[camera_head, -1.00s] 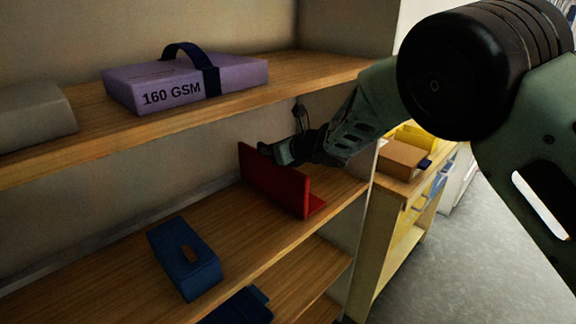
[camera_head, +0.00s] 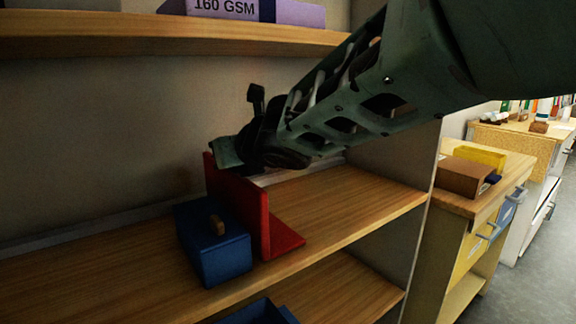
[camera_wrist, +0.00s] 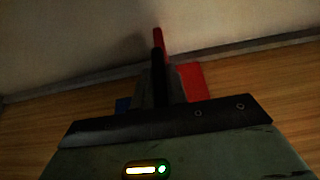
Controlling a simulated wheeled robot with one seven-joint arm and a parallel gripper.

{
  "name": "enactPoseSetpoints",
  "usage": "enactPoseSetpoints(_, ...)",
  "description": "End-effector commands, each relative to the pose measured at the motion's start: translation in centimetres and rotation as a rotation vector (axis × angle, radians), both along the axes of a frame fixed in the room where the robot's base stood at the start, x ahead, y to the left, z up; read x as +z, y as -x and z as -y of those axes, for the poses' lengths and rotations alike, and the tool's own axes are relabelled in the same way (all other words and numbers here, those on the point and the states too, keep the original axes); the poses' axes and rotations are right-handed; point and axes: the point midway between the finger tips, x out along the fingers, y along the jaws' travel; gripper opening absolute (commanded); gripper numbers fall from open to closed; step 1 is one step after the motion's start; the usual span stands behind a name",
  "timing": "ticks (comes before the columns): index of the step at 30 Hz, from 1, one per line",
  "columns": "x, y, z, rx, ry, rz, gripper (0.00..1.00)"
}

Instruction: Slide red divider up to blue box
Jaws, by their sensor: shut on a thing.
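The red divider (camera_head: 238,205) is an L-shaped piece standing upright on the middle wooden shelf, its flat foot pointing right. The blue box (camera_head: 213,243), with a small brown piece on top, sits just left of the divider; they look touching or nearly so. My gripper (camera_head: 228,158) is shut on the divider's top edge, coming in from the right.
The upper shelf (camera_head: 150,45) with a purple "160 GSM" pack (camera_head: 299,14) hangs above my arm. The middle shelf (camera_head: 350,205) is clear right of the divider. A lower shelf holds another blue object (camera_head: 257,312). A side table with boxes (camera_head: 466,177) stands at right.

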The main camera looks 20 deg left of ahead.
Motion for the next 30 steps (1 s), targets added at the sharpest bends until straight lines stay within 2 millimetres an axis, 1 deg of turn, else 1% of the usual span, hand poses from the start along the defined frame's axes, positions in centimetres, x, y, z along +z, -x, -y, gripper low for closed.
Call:
enactPoseSetpoints(1, -0.17, 0.36, -0.29, 0.002, -0.001, 0.000, 0.00)
enactPoseSetpoints(5, -0.05, 0.78, -0.60, 0.001, 0.000, 0.000, 0.00)
enactPoseSetpoints(15, 0.06, 0.82, -0.66, 0.001, 0.000, 0.000, 0.00)
enactPoseSetpoints(16, 0.07, 0.82, -0.66, 0.001, 0.000, 0.000, 0.20)
enactPoseSetpoints(18, 0.07, 0.80, -0.65, 0.001, 0.000, 0.000, 0.36)
enactPoseSetpoints(26, 0.06, 0.79, -0.60, 0.000, 0.000, 0.000, 0.36)
enactPoseSetpoints(30, 0.31, 1.20, -0.14, 0.001, -0.001, 0.000, 0.36)
